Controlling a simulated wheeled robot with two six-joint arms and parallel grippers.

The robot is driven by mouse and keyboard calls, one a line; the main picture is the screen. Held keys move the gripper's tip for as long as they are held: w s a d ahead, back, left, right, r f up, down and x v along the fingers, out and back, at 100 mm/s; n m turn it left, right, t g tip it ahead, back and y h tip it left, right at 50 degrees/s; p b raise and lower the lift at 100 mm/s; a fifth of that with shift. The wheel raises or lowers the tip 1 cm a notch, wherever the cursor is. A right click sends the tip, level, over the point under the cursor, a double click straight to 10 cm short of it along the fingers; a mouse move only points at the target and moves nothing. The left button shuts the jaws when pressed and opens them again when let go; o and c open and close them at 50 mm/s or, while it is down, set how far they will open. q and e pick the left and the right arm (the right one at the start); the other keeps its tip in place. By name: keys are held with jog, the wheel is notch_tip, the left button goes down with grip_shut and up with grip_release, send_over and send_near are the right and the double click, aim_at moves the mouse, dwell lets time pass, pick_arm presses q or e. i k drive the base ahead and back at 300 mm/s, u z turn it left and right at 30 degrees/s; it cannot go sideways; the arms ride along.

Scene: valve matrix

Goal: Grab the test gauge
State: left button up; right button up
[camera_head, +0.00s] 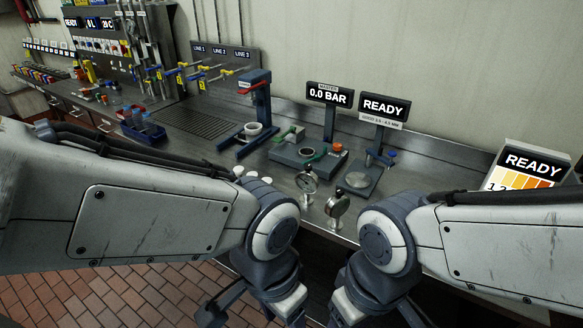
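Two small round dial gauges are near the front edge of the steel bench. The other gauge (338,207) is nearer the edge, turned partly sideways, just above my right wrist in the picture. I cannot tell from the view which of them is the test gauge. Both my arms reach in from the sides and bend downward in front of the bench. Their wrists run out at the bottom of the picture, and no fingertips show. Neither gauge is visibly touched by my arms.
A grey test block (308,155) with a round port sits behind the gauges, under a "0.0 BAR" display (330,95). A scale-like plate (358,180) is to its right. A blue press (255,110) and a blue bin (142,130) are left.

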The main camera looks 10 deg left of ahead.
aim_at(308, 183)
jog(key=u, duration=0.55)
jog(key=i, duration=1.3)
jog(key=z, duration=0.75)
